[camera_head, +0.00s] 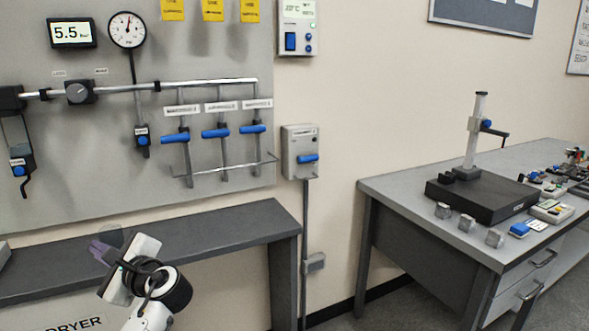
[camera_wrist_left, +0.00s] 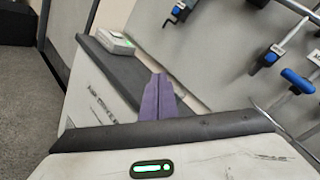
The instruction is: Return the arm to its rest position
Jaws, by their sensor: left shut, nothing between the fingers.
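My left arm comes in at the bottom left of the head view. Its gripper (camera_head: 97,249) has purple fingers and is in front of the dark bench. In the left wrist view the purple fingers (camera_wrist_left: 158,84) are together, with nothing between them. They point toward the bench and the panel wall. My right gripper does not show in either view.
A dark bench (camera_head: 230,224) stands below a grey panel (camera_head: 90,190) with a pipe and several blue-handled valves (camera_head: 215,132). A wall box (camera_head: 300,140) hangs beside it. At the right, a table (camera_head: 400,195) carries a black-based stand (camera_head: 480,198) and small parts. Floor is open between them.

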